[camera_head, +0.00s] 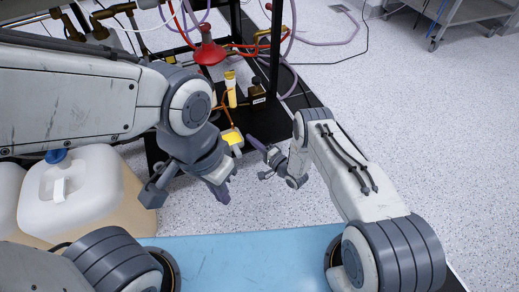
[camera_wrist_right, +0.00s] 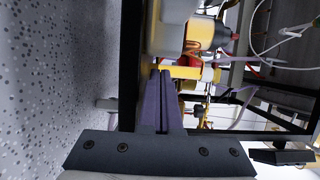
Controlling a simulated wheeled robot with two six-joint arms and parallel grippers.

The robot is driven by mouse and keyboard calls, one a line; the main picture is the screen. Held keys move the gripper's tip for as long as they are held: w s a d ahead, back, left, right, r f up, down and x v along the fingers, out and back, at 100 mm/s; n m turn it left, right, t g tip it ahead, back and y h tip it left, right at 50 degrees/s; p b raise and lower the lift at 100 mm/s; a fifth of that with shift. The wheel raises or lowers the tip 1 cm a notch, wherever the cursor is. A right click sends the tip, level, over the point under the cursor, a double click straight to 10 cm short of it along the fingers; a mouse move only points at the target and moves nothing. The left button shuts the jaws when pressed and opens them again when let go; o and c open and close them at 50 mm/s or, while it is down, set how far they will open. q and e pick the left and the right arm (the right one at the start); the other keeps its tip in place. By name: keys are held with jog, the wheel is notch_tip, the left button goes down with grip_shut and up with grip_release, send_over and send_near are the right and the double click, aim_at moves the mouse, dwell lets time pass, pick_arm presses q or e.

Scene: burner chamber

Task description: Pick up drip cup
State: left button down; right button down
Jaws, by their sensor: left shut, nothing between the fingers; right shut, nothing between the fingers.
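A small pale vessel with a yellow top (camera_head: 232,138) stands on the dark bench and may be the drip cup; I cannot be sure. My right gripper (camera_head: 251,140) is shut and empty just to its right, its purple fingers pointing towards it. In the right wrist view, the shut purple fingers (camera_wrist_right: 161,76) point at a cluster of pale and yellow objects, among them a yellow part (camera_wrist_right: 185,72) near the tips. I cannot tell whether they touch. My left gripper (camera_head: 222,194) is shut and empty, lower and nearer, pointing down.
A yellow bottle (camera_head: 231,90) and a dark bottle (camera_head: 257,92) stand behind the vessel. White jugs (camera_head: 100,180) stand at left.

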aim_at(244, 144)
jog(key=shift+b+x, duration=0.45)
jog(key=shift+x, duration=1.1)
jog(key=s+a+p, duration=0.1)
jog(key=s+p, duration=0.1)
jog(key=s, duration=0.1)
jog(key=shift+a+r, duration=0.15)
jog(key=shift+a, duration=0.25)
jog(key=shift+s+a, duration=0.1)
jog(key=shift+s, duration=0.1)
